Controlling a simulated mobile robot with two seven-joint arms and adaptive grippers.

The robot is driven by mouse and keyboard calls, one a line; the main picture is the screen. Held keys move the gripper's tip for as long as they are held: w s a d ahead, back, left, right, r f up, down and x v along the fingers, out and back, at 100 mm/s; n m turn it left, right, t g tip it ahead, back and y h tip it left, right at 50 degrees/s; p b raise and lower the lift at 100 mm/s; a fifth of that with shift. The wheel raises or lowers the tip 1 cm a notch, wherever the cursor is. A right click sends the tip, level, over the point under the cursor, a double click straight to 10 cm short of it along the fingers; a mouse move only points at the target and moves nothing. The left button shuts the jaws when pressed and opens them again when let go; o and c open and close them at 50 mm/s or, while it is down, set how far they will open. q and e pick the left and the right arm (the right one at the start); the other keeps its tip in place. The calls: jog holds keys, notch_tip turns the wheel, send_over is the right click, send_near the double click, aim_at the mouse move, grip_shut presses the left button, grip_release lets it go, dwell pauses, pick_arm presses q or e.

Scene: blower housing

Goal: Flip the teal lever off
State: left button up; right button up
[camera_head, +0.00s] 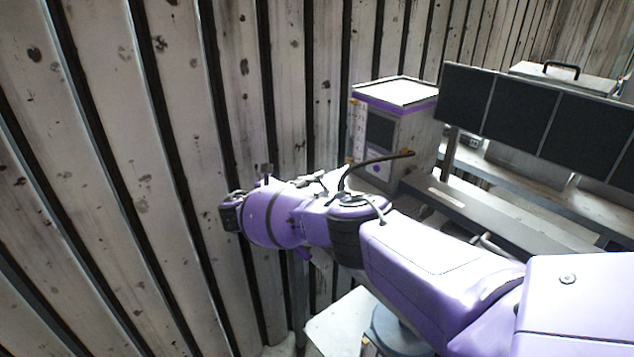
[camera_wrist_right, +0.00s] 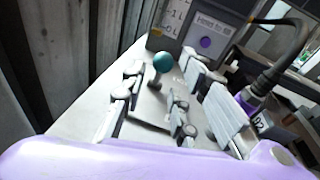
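The teal lever shows in the right wrist view as a round teal knob (camera_wrist_right: 163,62) on a short grey stem above a pale surface. My right gripper (camera_wrist_right: 154,88) is open in that view, with its grey fingers spread and nothing between them. The knob appears just beyond the fingertips, in the gap between them. I cannot tell whether any finger touches it. In the head view my purple right arm crosses from the right, and the lever and most of the gripper are hidden. My left gripper is not in view.
A grey cabinet with purple trim (camera_head: 392,125) stands behind my right arm; its front panel also shows in the wrist view (camera_wrist_right: 207,30). Dark monitors (camera_head: 515,120) stand on a bench at the right. A ribbed metal wall (camera_head: 180,150) runs close along the left.

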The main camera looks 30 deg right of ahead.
jog(key=f+v, duration=0.1)
jog(key=v, duration=0.7)
jog(key=shift+a+r, duration=0.3)
jog(key=shift+r, duration=0.1)
jog(key=shift+s, duration=0.15)
